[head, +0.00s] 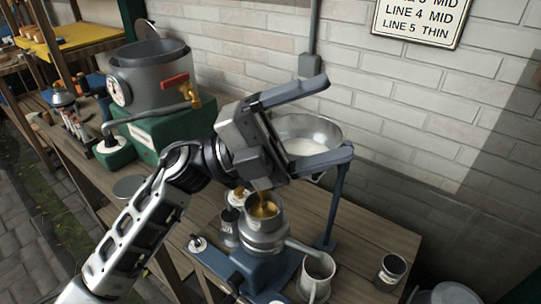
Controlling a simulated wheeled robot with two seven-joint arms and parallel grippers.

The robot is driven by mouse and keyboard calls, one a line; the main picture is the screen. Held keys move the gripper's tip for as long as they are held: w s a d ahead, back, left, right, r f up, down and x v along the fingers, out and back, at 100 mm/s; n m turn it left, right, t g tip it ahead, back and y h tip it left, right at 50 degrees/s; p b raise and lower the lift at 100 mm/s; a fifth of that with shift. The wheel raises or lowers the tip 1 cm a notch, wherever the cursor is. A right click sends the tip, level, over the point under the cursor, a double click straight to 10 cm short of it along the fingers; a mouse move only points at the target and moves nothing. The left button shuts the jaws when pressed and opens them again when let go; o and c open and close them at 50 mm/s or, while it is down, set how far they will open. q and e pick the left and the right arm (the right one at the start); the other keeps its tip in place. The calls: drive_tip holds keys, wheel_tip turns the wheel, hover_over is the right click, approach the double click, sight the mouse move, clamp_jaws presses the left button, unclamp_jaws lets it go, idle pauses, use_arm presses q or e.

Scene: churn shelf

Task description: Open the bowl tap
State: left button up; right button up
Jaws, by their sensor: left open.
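The metal bowl (332,128) holds a white liquid and sits on a blue stand (336,212) over the bench. My left gripper (336,117) is open and empty, with its fingers spread wide across the view of the bowl. One finger shows above the bowl and the other crosses its lower right rim. I cannot tell whether they touch it. The gripper body hides the bowl's left side. A brass-coloured part (264,208) shows just below the gripper, over a metal cup; I cannot tell whether it is the bowl tap. My right gripper is out of view.
A grey vat (150,78) with a dial and a red-handled brass tap (190,91) stands on a green block at left. A blue-based machine (262,262), a metal jug (316,277) and a small can (390,269) stand near the bowl. A brick wall is behind.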

use_arm(q)
drive_tip(key=w+a+r+m+t+y+b, duration=0.1)
drive_tip(key=w+a+m+t+y, duration=0.3)
drive_tip(key=y, duration=0.6)
drive_tip(key=w+a+r+m+t+y+b, duration=0.15)
drive_tip(key=a+y, duration=0.35)
drive_tip(key=y, duration=0.5)
drive_tip(key=shift+t, duration=0.35)
drive_tip(key=p+x, duration=0.2)
drive_tip(key=x, duration=1.4)
drive_tip(key=shift+w+a+p, duration=0.1)
drive_tip(key=shift+a+p, duration=0.05)
drive_tip(key=shift+p, duration=0.2)
drive_tip(key=c, duration=1)
